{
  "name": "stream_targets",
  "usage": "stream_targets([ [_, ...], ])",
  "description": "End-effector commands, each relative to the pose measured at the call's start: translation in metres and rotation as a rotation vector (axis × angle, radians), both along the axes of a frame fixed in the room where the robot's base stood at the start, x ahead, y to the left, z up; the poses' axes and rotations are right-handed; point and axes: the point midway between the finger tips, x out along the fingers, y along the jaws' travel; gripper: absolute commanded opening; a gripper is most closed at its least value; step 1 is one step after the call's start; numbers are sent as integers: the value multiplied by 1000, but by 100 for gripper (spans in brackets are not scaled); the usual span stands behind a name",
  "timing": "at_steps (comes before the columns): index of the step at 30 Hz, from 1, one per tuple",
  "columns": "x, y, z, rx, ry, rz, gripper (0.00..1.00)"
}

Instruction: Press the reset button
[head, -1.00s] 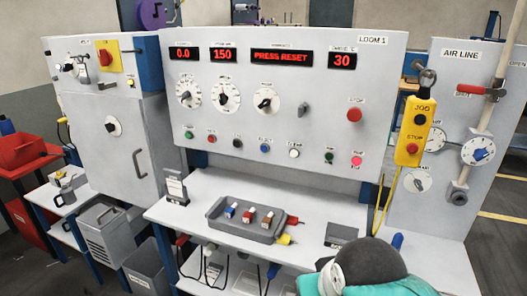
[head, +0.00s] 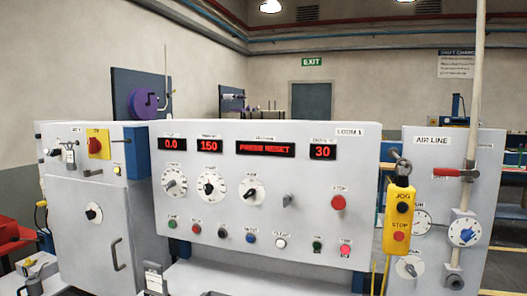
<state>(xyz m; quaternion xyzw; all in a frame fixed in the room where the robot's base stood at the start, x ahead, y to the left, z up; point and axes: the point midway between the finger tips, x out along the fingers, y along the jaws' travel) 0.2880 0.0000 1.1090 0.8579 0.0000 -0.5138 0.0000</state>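The grey LOOM 1 panel (head: 275,165) stands upright ahead of me. Its red display (head: 265,149) reads PRESS RESET. A row of small buttons runs along the panel's lower edge. The blue button (head: 250,238) is in the middle of that row, between a black button (head: 222,233) and a white button (head: 280,243). The small label above the blue button seems to read RESET but is blurred. My gripper is not in view, so its state does not show.
A large red stop button (head: 338,202) is on the panel's right side. A yellow JOG/STOP pendant (head: 397,220) hangs at its right edge. The AIR LINE panel (head: 428,190) stands right, a cabinet with a yellow-and-red switch (head: 98,144) left. The space before the buttons looks clear.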

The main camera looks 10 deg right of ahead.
Motion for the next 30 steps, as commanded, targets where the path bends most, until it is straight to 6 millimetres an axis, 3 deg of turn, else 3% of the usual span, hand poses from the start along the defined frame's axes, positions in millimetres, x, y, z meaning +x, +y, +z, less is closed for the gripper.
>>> stream_targets([
  [7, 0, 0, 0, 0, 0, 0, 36],
  [13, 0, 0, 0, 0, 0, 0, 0],
  [30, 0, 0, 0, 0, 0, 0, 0],
])
